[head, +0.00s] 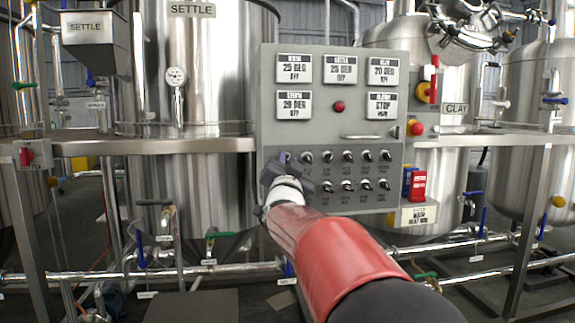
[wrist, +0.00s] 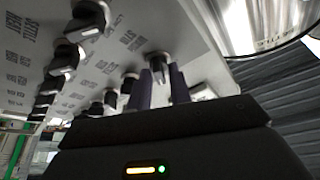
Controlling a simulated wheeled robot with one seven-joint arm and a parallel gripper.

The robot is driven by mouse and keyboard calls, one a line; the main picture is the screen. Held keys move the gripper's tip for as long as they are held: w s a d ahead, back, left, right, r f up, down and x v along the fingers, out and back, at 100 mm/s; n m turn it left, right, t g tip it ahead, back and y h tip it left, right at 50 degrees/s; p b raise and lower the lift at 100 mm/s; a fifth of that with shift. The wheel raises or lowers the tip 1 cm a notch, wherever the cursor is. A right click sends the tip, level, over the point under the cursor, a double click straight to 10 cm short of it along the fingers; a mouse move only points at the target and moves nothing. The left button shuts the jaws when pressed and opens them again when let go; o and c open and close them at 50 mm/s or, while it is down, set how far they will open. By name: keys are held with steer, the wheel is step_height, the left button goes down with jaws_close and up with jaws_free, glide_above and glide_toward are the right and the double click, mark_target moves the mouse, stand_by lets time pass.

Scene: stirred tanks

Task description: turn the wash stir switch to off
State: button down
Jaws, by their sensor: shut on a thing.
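The grey control panel (head: 330,130) stands in front of the tanks, with two rows of black switch knobs (head: 347,156) on its lower half. My gripper (head: 283,158) is at the left end of the upper row and covers that part of the panel. In the wrist view, my gripper's two fingers (wrist: 159,86) are shut on a black knob (wrist: 157,62), one finger on each side. The small label by this knob is too blurred to read for certain. The knob's pointer setting is hidden between the fingers.
Neighbouring knobs (wrist: 129,82) stand close to the fingers. Above the rows are a red button (head: 339,107), a horizontal handle (head: 371,136) and several display plates (head: 294,67). A steel rail (head: 190,146) runs left of the panel, and pipes run low in front.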

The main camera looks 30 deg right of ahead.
steer(key=shift+s+d+n+t+y+b, duration=0.1)
steer(key=shift+n+t+y+b, duration=0.25)
steer(key=shift+n+y+b, duration=1.6)
steer(key=shift+w+d+n+t+y+p, duration=0.1)
steer(key=shift+n+t+y+p, duration=0.5)
steer(key=shift+n, duration=3.05)
steer(key=shift+s+n+t+y+b, duration=0.15)
steer(key=shift+n+y+b, duration=1.15)
steer(key=shift+n, duration=1.5)
steer(key=shift+n+y+p, duration=0.3)
steer(key=shift+y+p, duration=0.05)
steer(key=c, duration=1.5)
jaws_free()
steer(key=b+v, duration=0.1)
steer(key=v, duration=0.6)
steer(key=shift+s+f, duration=0.2)
steer(key=shift+s, duration=0.1)
